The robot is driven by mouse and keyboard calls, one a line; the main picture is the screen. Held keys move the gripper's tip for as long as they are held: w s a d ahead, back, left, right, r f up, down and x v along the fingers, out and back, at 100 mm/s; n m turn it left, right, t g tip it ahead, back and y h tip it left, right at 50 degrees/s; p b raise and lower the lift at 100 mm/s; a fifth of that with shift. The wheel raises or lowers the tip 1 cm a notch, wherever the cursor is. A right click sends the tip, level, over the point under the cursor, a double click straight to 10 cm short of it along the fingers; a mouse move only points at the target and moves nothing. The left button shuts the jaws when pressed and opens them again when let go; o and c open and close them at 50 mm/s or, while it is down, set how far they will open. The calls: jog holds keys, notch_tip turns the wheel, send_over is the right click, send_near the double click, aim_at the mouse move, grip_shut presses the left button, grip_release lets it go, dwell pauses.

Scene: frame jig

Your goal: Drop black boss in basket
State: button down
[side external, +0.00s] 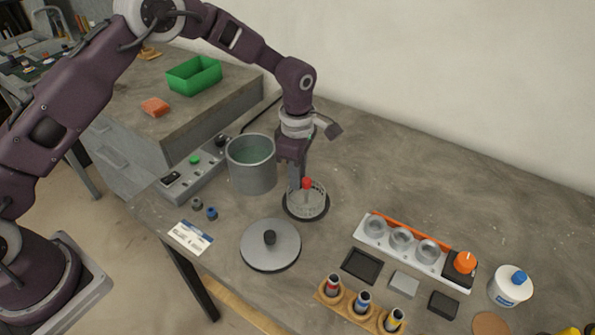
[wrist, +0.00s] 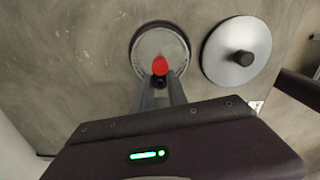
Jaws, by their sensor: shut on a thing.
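The basket (side external: 318,204) is a round, pale mesh cup on a dark disc, with a red-topped post in its middle. It also shows from above in the wrist view (wrist: 145,42). My gripper (wrist: 160,86) is shut on a small dark piece, which looks like the black boss (wrist: 160,82), at its fingertips. The red knob (wrist: 160,65) shows just past it. In the side view my gripper (side external: 296,186) points down at the basket's rear left rim, close to the red post. The fingers hide the boss in that view.
A grey pot (side external: 252,175) with greenish contents stands left of the basket, close to my gripper. Its lid (side external: 271,243) lies in front. A grey boss (side external: 196,203) and a blue boss (side external: 212,213) lie at left. A white rack (side external: 400,243) with clear cups is at right.

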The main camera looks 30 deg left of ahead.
jog(key=c, duration=1.1)
grip_release()
jog(key=shift+o, duration=0.2)
jog(key=shift+r, duration=4.05)
